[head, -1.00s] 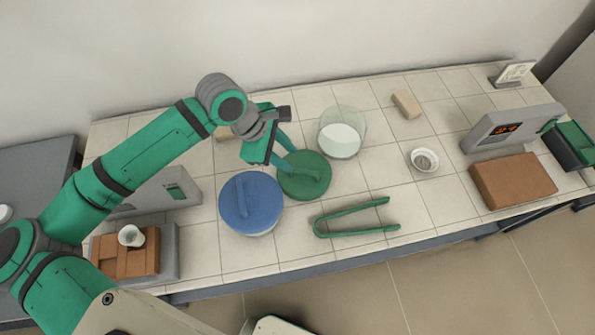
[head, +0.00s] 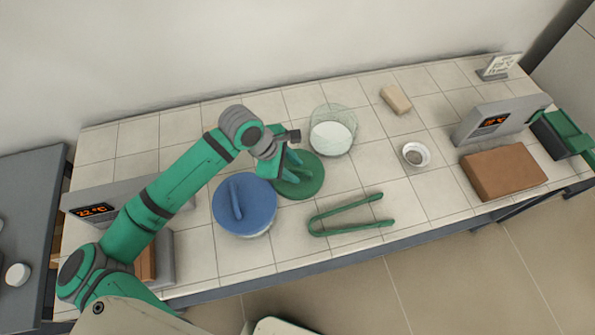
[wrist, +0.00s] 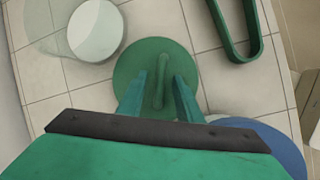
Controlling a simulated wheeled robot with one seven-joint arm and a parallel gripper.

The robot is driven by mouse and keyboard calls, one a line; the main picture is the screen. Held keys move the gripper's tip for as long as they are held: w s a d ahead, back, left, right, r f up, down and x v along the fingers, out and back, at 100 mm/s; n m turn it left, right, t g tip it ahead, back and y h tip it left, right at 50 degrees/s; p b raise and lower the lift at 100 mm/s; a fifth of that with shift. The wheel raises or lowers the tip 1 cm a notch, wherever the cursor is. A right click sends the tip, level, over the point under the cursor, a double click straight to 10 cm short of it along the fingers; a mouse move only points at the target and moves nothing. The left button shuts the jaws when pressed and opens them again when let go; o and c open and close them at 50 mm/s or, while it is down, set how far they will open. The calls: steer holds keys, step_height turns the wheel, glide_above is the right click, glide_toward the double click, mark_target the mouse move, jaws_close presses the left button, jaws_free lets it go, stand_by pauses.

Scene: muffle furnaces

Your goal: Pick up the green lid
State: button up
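The green lid (head: 312,184) is a round disc with a raised bar handle, lying on the tiled bench between the blue lid and the glass dish. In the wrist view the green lid (wrist: 138,62) lies ahead of my gripper, its handle (wrist: 161,78) running between the two fingers. My gripper (wrist: 160,82) is open, with one finger on each side of the handle and a gap to it. In the head view my gripper (head: 293,173) is over the lid and hides part of it. I cannot tell how far the fingertips are above the lid's surface.
A blue-lidded container (head: 258,206) stands close at the left. Green tongs (head: 350,229) lie in front, and a glass dish with white contents (head: 331,138) stands behind. A small white bowl (head: 416,154) and a brown block (head: 503,176) are farther right.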

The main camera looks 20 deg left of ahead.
steer(key=shift+c, duration=0.5)
jaws_close()
steer(key=shift+r, duration=0.1)
